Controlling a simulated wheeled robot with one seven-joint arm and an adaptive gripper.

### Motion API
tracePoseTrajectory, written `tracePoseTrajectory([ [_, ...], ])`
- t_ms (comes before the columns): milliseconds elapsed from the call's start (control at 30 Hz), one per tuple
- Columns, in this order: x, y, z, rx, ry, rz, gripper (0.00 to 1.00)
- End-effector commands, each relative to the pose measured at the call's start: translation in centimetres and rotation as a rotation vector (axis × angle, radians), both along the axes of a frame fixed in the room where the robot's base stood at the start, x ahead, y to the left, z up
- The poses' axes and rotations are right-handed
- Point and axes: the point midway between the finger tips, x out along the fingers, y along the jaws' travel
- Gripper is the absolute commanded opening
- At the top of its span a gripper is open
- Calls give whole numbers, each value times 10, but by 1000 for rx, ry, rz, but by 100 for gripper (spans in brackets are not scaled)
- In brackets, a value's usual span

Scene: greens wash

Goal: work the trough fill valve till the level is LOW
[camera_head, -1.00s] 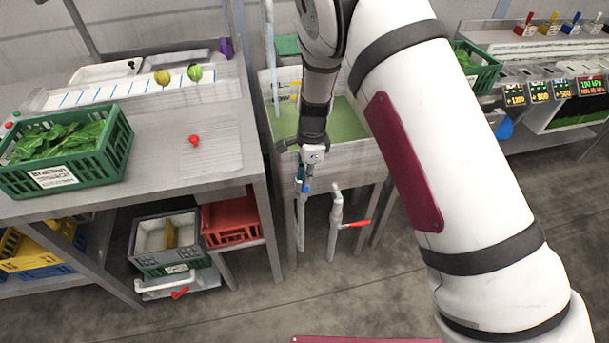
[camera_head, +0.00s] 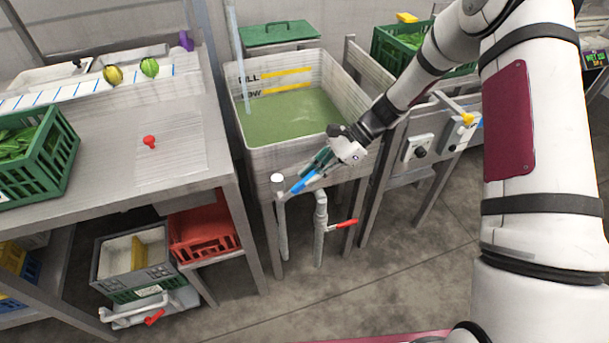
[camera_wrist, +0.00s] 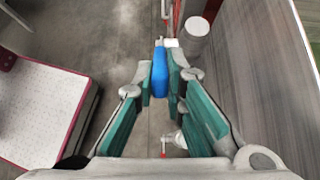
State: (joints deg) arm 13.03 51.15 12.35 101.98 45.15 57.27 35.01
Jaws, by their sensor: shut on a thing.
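The trough (camera_head: 258,155) holds green water (camera_head: 290,118). Its back wall has yellow FILL (camera_head: 287,74) and LOW (camera_head: 287,88) bands. The water's far edge looks close under the LOW band. My gripper (camera_head: 312,172) is at the trough's front, shut on the blue valve lever (camera_head: 303,183). The lever slants from the jaws down-left toward a pale pipe (camera_head: 283,235). In the wrist view the blue lever (camera_wrist: 160,75) lies between the green-lined jaws (camera_wrist: 161,85). The lever's joint with the pipe is hard to make out.
A second pipe (camera_head: 320,230) with a red handle (camera_head: 345,224) stands right of the lever. A steel table (camera_head: 120,160) with a green crate (camera_head: 40,155) is at left. Another station with black knobs (camera_head: 420,150) is at right. Floor in front is clear.

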Motion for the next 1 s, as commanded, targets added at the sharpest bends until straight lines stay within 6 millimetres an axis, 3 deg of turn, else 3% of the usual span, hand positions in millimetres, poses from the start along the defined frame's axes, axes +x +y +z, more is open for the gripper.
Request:
tracePoseTrajectory([
  [33,4,-5,-10,47,15,-8,0],
  [500,9,-23,-51,452,130,-3,0],
  [1000,8,-25,-72,668,192,-2,0],
])
